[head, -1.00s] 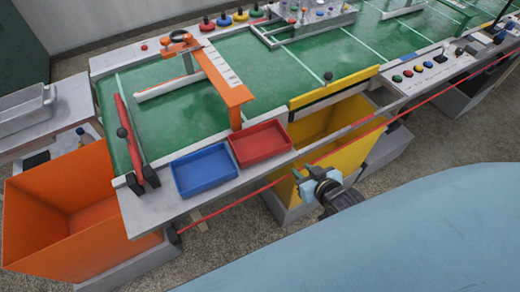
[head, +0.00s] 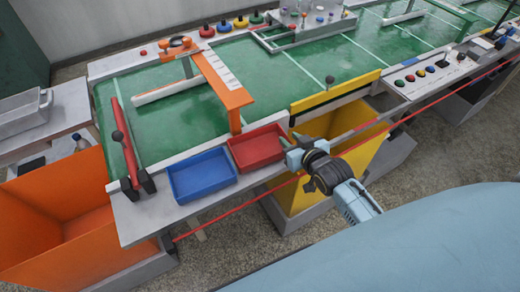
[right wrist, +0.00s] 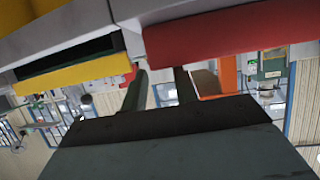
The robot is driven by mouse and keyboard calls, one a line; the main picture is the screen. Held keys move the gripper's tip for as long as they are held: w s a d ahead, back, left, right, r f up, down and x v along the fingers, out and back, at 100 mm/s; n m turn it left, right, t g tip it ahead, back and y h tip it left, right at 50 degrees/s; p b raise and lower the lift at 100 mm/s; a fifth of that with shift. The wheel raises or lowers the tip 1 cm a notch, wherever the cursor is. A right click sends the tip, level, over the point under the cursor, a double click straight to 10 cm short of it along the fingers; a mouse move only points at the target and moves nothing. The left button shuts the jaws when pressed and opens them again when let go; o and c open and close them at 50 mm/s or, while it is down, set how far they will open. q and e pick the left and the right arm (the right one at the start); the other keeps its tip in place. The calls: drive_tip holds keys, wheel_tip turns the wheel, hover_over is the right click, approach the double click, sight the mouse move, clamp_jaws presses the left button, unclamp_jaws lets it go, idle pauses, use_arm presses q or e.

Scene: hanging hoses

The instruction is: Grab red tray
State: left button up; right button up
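The red tray (head: 258,152) sits on the near ledge of the conveyor table, right of the blue tray (head: 203,178). My right gripper (head: 288,143) is at the red tray's right end, its fingertips close to the rim; I cannot tell if they touch it. In the right wrist view the two dark fingers (right wrist: 161,78) are apart with nothing visibly held between them, and the red tray (right wrist: 232,36) fills the upper right. My left gripper is not in view.
A yellow bin (head: 345,152) stands under the table edge beside my right arm. A red cord (head: 228,210) runs along the table's front. An orange bin (head: 55,215) is at the left. An orange arch (head: 222,82) rises behind the trays.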

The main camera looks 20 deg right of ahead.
sight(285, 134)
drive_tip(key=x, duration=0.2)
drive_tip(key=b+x, duration=0.1)
drive_tip(key=x, duration=0.1)
drive_tip(key=shift+d, duration=0.2)
drive_tip(key=shift+w+f, duration=0.15)
drive_tip(key=shift+c, duration=0.3)
clamp_jaws()
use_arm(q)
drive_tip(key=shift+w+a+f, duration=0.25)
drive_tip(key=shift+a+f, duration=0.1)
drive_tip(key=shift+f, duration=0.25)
